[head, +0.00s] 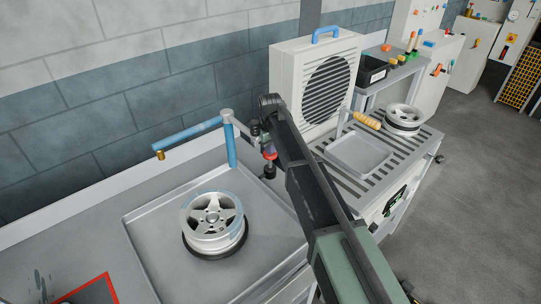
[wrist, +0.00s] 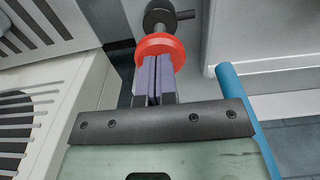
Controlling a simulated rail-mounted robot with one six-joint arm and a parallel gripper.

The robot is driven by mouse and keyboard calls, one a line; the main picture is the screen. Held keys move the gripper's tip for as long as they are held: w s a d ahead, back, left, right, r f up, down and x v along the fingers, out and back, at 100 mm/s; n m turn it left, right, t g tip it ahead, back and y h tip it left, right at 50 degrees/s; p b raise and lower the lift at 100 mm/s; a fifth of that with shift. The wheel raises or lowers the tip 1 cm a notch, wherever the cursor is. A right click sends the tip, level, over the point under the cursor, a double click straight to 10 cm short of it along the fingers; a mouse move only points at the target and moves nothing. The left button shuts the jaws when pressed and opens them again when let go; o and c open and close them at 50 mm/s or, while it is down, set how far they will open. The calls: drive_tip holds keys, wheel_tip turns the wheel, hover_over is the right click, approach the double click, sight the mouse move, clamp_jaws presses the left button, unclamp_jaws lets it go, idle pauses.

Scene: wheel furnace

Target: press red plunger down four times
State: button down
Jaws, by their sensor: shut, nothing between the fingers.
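The red plunger (head: 270,155) shows in the head view beside the blue pipe post, above a dark round fitting, partly hidden by my arm. In the wrist view the red plunger (wrist: 160,46) is a round red disc on a grey stem that runs to a dark knob (wrist: 160,18). My gripper (wrist: 155,62) is shut and empty, its two purple-grey fingers side by side. The fingertips overlap the near edge of the red disc in the wrist view; I cannot tell whether they touch it. In the head view my fingers are mostly hidden.
The blue pipe (head: 188,137) with a brass nozzle reaches over a shallow grey basin (head: 150,235) holding a silver wheel (head: 213,217). A white vented unit (head: 300,75) and a slatted table (head: 415,150) with another wheel (head: 403,118) stand right of my arm.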

drive_tip(key=shift+f+b, duration=1.35)
drive_tip(key=shift+f, duration=0.15)
drive_tip(key=shift+r, duration=0.2)
wheel_tip(320, 180, up, 5)
drive_tip(key=p, duration=0.5)
wheel_tip(320, 180, up, 6)
drive_tip(key=p, duration=0.6)
